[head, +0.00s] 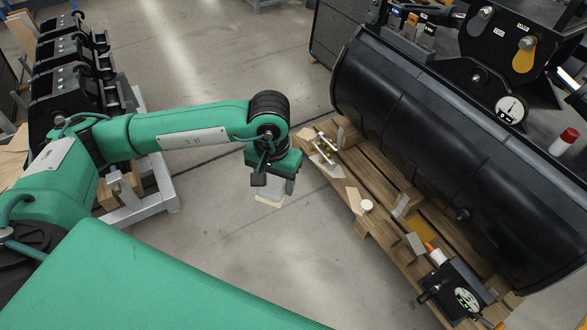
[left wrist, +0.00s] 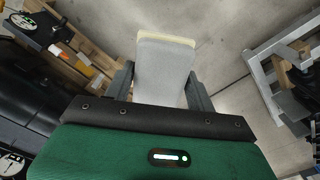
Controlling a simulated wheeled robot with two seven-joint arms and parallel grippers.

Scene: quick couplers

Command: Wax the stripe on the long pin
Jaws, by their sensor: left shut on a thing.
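My left gripper (head: 270,188) hangs over bare floor, left of the pallet. It is shut on a pale grey block with a cream-yellow edge (head: 271,200), which points downward. In the left wrist view the same block (left wrist: 163,75) sits between the two dark fingers (left wrist: 160,90), its cream edge at the far end. I cannot tell for sure which is longer, and no stripe is clear at this size. The block is apart from the pins. My right gripper is not in view.
A wooden pallet (head: 376,180) carries a large black bucket (head: 430,150). A white round piece (head: 367,205), an orange-and-white tube (head: 437,255) and a black gauge box (head: 462,292) are along its near edge. Black couplers (head: 70,75) stand on a rack at left.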

